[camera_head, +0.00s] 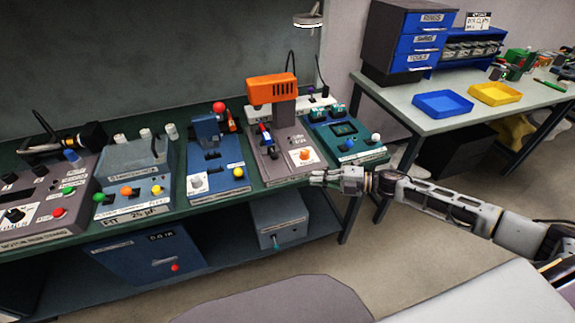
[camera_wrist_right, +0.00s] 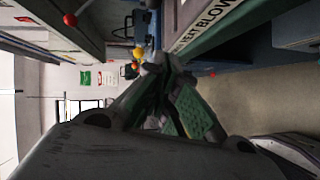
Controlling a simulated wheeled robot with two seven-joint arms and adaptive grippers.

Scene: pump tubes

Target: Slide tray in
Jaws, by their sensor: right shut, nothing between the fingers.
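My right gripper (camera_head: 318,178) is shut and empty at the front edge of the bench, just in front of the orange-headed machine (camera_head: 271,91). I cannot tell whether it touches that machine. The machine has a grey base (camera_head: 285,140) with red and blue parts at its left side and an orange button (camera_head: 304,154) at the front. No separate sliding tray can be clearly made out there. In the right wrist view the shut fingers (camera_wrist_right: 153,62) point away from the camera, beside a machine front with a partly readable label (camera_wrist_right: 205,28). My left gripper is not in view.
More machines stand along the green bench, including a blue one (camera_head: 211,155) and a teal one (camera_head: 345,138). A blue cabinet (camera_head: 150,260) and a grey box (camera_head: 279,218) sit below. Blue (camera_head: 442,104) and yellow (camera_head: 495,93) bins lie on the right table.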

